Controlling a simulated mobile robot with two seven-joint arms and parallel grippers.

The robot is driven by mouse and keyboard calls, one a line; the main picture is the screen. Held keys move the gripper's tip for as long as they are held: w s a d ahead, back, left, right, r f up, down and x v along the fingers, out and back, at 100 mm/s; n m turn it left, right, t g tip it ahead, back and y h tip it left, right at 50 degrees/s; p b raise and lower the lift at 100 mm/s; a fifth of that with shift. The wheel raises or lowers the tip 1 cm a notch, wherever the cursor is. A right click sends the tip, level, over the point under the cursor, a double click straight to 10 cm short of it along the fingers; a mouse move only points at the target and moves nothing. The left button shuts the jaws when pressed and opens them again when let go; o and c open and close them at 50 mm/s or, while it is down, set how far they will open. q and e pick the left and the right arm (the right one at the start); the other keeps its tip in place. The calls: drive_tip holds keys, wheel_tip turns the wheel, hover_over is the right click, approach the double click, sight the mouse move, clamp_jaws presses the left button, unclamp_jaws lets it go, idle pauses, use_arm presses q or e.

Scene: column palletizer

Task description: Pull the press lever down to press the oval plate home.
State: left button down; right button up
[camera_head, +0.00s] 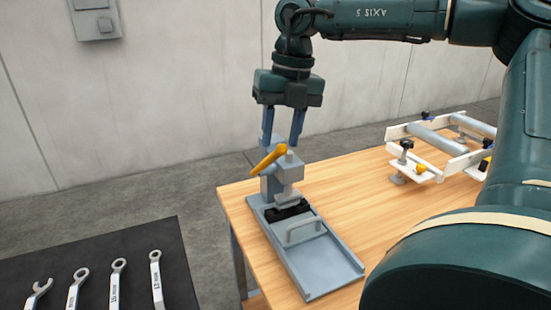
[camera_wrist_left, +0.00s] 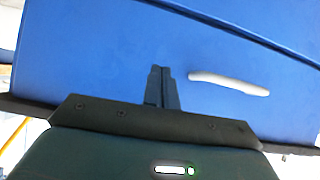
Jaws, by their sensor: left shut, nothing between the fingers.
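The press (camera_head: 288,172) stands at the left end of the wooden table, with its orange lever (camera_head: 268,158) slanting up to the right. My right gripper (camera_head: 282,142) points down just above the lever; its two blue fingers are apart and nothing shows held between them. A black block (camera_head: 287,211) lies under the press head. I cannot make out the oval plate there. My left gripper (camera_wrist_left: 161,72) shows in the left wrist view, shut and empty, in front of a blue surface with a white curved handle (camera_wrist_left: 229,83).
A grey tray (camera_head: 335,268) with a raised handle (camera_head: 303,230) runs forward from the press. A white frame with rollers (camera_head: 435,137) stands at the table's back right. Several wrenches (camera_head: 156,278) lie on a dark mat at lower left. My arm covers the right side.

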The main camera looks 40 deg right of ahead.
sight(277, 158)
drive_tip(key=f, duration=0.6)
drive_tip(key=shift+w+a, duration=0.2)
drive_tip(key=shift+a, duration=0.2)
drive_tip(key=shift+c, duration=0.3)
clamp_jaws()
